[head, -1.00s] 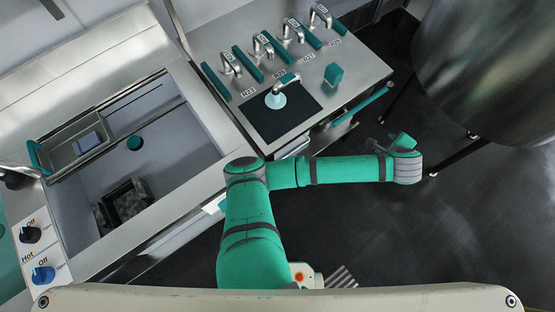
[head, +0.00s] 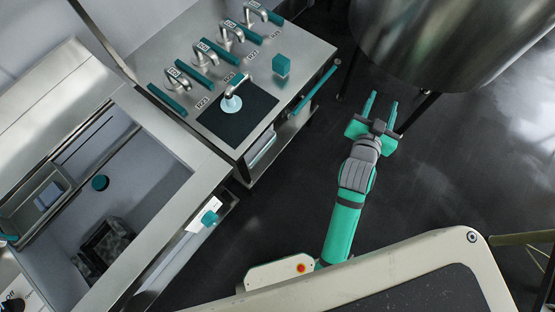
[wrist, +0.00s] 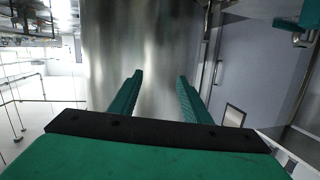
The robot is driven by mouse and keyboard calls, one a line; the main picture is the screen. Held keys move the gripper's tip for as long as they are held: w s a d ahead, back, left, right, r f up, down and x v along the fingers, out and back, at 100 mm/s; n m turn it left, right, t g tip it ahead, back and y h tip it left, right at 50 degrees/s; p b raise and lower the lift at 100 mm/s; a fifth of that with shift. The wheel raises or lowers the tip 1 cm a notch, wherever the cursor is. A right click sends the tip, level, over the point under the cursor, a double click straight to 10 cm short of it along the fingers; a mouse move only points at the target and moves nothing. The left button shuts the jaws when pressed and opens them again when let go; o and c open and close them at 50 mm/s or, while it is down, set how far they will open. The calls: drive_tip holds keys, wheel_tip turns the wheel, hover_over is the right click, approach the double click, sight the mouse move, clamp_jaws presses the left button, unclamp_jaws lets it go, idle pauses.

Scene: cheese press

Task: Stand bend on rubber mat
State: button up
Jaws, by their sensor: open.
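A black rubber mat (head: 215,128) lies on the front part of the steel bench. A metal bend (head: 239,86) with a pale round end (head: 232,104) is on the mat; the pale end appears to be down on it. Several similar bends stand in a row behind, with label tags, including this bend (head: 178,78). My gripper (head: 381,103) is open and empty, well to the right of the mat, over the dark floor. In the wrist view its two teal fingers are apart (wrist: 158,78), with nothing between them, facing the steel tank (wrist: 140,40).
The large steel tank (head: 425,40) stands close beyond my gripper, on legs. The bench (head: 300,50) carries teal strips, a teal block (head: 281,65) and a teal front rail (head: 317,89). A steel sink (head: 150,190) is at left. Floor between bench and arm is clear.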

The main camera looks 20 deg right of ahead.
drive_tip(key=s+a+f+n+t+y, duration=0.1)
drive_tip(key=s+a+f+n+y, duration=0.2)
drive_tip(key=a, duration=0.5)
drive_tip(key=s+a+f+n+t+y, duration=0.1)
drive_tip(key=s+a+f+n+y, duration=0.15)
drive_tip(key=a, duration=0.55)
drive_tip(key=s+a+f+n+t+y, duration=0.1)
drive_tip(key=s+a+f+n+y, duration=0.2)
drive_tip(key=a, duration=0.5)
drive_tip(key=s+a+r+y, duration=0.2)
drive_tip(key=s+a+r, duration=0.1)
drive_tip(key=s+a, duration=1)
drive_tip(key=a+n, duration=0.1)
drive_tip(key=a, duration=0.2)
drive_tip(key=shift+s+a+t, duration=0.15)
drive_tip(key=shift+a+t, duration=0.15)
drive_tip(key=shift+a, duration=0.1)
drive_tip(key=shift+y, duration=0.25)
